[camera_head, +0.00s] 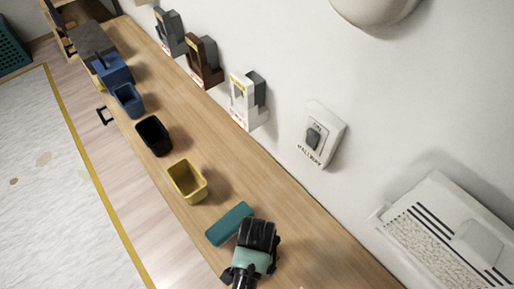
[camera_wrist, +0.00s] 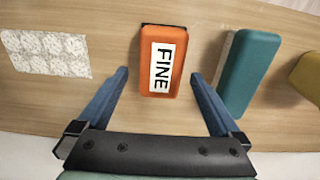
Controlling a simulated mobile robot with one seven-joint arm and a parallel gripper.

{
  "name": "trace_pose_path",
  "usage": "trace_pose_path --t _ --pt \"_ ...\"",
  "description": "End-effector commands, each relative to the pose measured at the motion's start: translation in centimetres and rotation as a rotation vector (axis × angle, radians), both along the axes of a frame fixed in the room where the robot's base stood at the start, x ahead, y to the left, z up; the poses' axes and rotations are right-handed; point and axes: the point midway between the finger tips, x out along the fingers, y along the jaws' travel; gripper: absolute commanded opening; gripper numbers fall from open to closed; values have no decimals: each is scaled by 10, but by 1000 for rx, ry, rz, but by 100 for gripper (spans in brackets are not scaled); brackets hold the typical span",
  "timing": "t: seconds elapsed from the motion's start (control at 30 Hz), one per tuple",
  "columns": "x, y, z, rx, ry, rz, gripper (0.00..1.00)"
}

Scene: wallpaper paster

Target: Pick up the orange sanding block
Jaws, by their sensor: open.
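The orange sanding block (camera_wrist: 176,88) lies on the wooden shelf in the wrist view, with a white label reading FINE and a dark edge at its far end. My gripper (camera_wrist: 160,78) is open, its two blue fingers spread to the left and right of the block's near part, with a gap on each side. Nothing is held. I cannot tell how high the fingertips are above the shelf. In the head view my gripper (camera_head: 250,262) is over the near end of the shelf, and the orange block is hidden there.
A teal block (camera_wrist: 250,72) lies close to the right finger; it also shows in the head view (camera_head: 230,223). A pale textured patch (camera_wrist: 45,53) is at left. Yellow (camera_head: 187,181), black (camera_head: 154,136) and blue (camera_head: 128,99) bins line the shelf. The wall runs along its right side.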

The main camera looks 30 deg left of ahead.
Motion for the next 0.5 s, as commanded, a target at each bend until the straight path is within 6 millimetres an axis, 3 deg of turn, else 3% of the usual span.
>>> trace_pose_path --t 0.5 --pt "3 1 -51 1 0 -1 100"
